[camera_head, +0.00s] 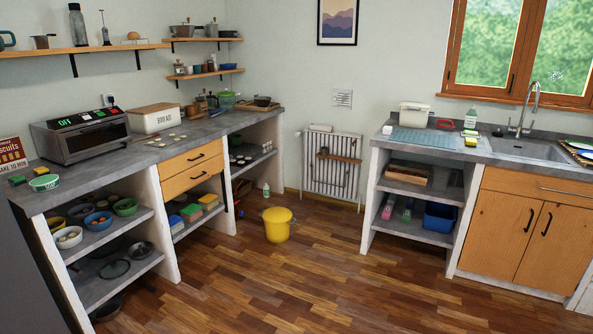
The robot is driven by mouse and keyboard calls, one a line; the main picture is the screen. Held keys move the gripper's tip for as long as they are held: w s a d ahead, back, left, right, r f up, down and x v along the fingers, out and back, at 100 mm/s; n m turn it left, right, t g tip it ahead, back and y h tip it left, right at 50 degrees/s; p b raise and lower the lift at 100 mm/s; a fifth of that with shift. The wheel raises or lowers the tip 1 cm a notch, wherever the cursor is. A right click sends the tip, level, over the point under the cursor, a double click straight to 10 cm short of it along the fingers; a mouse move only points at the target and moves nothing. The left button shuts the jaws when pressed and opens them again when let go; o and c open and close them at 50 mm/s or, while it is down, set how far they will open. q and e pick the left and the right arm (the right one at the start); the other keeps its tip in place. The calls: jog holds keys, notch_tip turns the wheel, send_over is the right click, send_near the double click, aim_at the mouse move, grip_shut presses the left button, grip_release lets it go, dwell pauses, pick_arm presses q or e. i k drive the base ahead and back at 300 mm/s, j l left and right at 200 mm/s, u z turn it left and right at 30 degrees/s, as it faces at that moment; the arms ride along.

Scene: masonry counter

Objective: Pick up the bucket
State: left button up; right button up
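A yellow bucket (278,225) stands upright on the wooden floor, near the corner between the two counters. It appears to have a yellow top or lid, and its handle hangs at the side. Nothing covers the bucket in this view. Neither of my grippers shows in the head view.
The left counter (150,158) with open shelves lies left of the bucket. A radiator (333,165) stands on the wall behind it. The right counter (376,205) with a sink (530,147) is to the right. A small bottle (266,190) stands behind the bucket. The floor (300,290) in front is clear.

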aim_at(277, 220)
jog(key=i, duration=2.6)
jog(key=i+l, duration=0.1)
jog(key=i, duration=2.5)
jog(key=j+u, duration=0.05)
jog(key=j, duration=0.05)
